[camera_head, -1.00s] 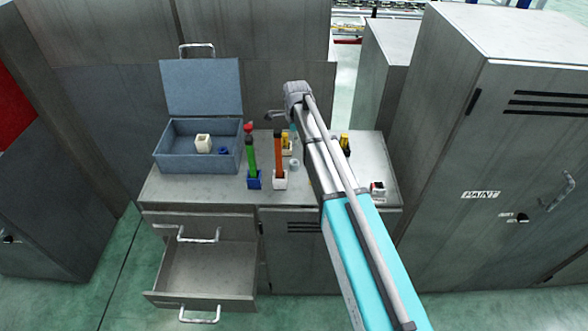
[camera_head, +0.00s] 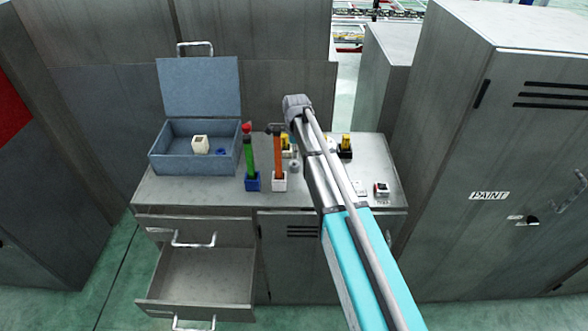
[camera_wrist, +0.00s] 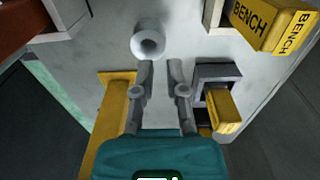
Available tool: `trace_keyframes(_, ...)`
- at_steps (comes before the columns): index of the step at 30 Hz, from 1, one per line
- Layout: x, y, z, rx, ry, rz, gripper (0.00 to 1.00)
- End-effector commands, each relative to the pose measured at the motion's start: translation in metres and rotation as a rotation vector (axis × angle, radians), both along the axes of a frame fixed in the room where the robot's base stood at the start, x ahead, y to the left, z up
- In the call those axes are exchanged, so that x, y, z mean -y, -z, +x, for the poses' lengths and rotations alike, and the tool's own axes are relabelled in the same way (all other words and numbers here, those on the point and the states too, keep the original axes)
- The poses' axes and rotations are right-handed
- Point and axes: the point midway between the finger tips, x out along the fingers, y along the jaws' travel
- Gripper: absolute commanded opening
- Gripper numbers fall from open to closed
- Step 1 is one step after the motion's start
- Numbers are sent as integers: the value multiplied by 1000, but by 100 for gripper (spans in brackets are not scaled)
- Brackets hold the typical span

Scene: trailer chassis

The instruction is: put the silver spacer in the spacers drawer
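The silver spacer (camera_wrist: 149,42) is a short pale grey ring with a dark hole, standing on the bench top just beyond my fingertips in the wrist view. In the head view the spacer (camera_head: 294,167) is right of the orange-handled tool. My gripper (camera_wrist: 160,68) is open, with an empty gap between its two fingers; it looks apart from the spacer. In the head view my arm hides most of the gripper. A lower drawer (camera_head: 201,275) stands pulled out and looks empty; the drawer above it (camera_head: 186,229) is shut. I cannot read a spacers label on either.
A blue open-lidded box (camera_head: 194,162) stands at the bench's left. Green-handled (camera_head: 250,157) and orange-handled (camera_head: 279,156) tools stand upright in holders. Yellow BENCH-marked blocks (camera_wrist: 262,22) sit near my gripper. A tall PAINT cabinet (camera_head: 500,150) stands right.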

Motion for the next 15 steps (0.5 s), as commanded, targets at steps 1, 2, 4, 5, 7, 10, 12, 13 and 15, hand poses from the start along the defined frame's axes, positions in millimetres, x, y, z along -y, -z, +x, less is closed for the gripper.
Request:
trace_keyframes(1, 0, 0, 0, 0, 0, 0, 17)
trace_keyframes(2, 0, 0, 0, 0, 0, 0, 17)
trace_keyframes(4, 0, 0, 0, 0, 0, 0, 17)
trace_keyframes(5, 0, 0, 0, 0, 0, 0, 17)
trace_keyframes(7, 0, 0, 0, 0, 0, 0, 17)
trace_keyframes(10, 0, 3, 0, 0, 0, 0, 17)
trace_keyframes(12, -1, 6, 0, 0, 0, 0, 17)
trace_keyframes(13, -1, 7, 0, 0, 0, 0, 17)
trace_keyframes(15, -1, 12, 0, 0, 0, 0, 17)
